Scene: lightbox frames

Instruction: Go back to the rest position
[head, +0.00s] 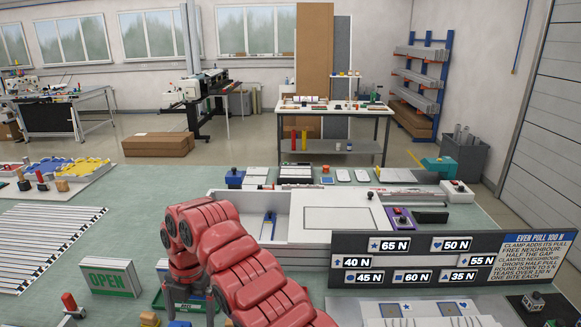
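One red arm (235,255) of mine rises from the bottom middle, bends over to the left and drops toward the bench. It appears to be my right arm. Its lower end (186,272) is above or beside a small green tray (160,303) with a dark label. I cannot make out the fingers there or whether they hold anything. My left arm and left gripper do not show.
A white open case (225,197) stands behind the arm. A dark sign board (345,250) with force values is to the right. A green OPEN box (110,278) and a red-handled tool (70,303) are to the left. Bare green bench (130,215) lies at the left.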

